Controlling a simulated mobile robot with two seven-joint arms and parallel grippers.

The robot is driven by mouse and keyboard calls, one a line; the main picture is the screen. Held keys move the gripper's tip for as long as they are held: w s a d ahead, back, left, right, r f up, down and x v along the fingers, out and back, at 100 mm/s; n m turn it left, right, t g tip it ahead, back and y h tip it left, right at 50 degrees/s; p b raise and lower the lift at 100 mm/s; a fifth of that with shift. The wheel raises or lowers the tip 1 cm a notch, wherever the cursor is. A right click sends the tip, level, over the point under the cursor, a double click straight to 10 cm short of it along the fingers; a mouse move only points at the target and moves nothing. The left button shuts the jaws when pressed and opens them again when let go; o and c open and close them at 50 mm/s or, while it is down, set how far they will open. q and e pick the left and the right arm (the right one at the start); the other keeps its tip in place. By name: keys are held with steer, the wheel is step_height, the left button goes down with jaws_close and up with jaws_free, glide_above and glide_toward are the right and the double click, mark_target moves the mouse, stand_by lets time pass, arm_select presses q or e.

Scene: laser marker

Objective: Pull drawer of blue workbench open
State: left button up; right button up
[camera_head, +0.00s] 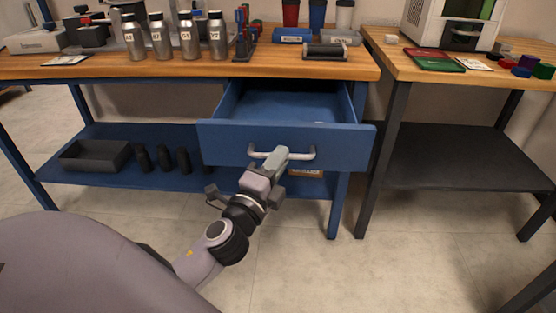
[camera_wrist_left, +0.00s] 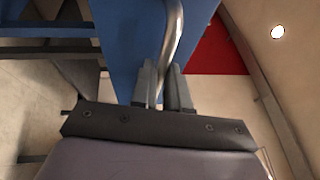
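The blue workbench (camera_head: 85,105) has a wooden top, and its blue drawer (camera_head: 220,143) stands pulled well out, with its empty-looking inside showing. A light metal bar handle (camera_head: 308,153) is on the drawer front. My left gripper (camera_head: 275,158) is at the middle of this handle. In the left wrist view, the fingers of my left gripper (camera_wrist_left: 162,88) sit on both sides of the handle bar (camera_wrist_left: 172,40) and appear closed on it. The fingertips are partly hidden in the head view. My right gripper is not in view.
Metal bottles (camera_head: 188,37) and a black roller (camera_head: 326,51) stand on the bench top. The lower shelf holds a black tray (camera_head: 95,155) and several dark cylinders. A second table (camera_head: 450,75) stands close at the right. The floor in front is clear.

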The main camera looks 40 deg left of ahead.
arm_select(q)
steer(key=o, duration=0.3)
steer(key=shift+s, duration=0.1)
steer(key=b+v, duration=0.1)
steer(key=v, duration=0.6)
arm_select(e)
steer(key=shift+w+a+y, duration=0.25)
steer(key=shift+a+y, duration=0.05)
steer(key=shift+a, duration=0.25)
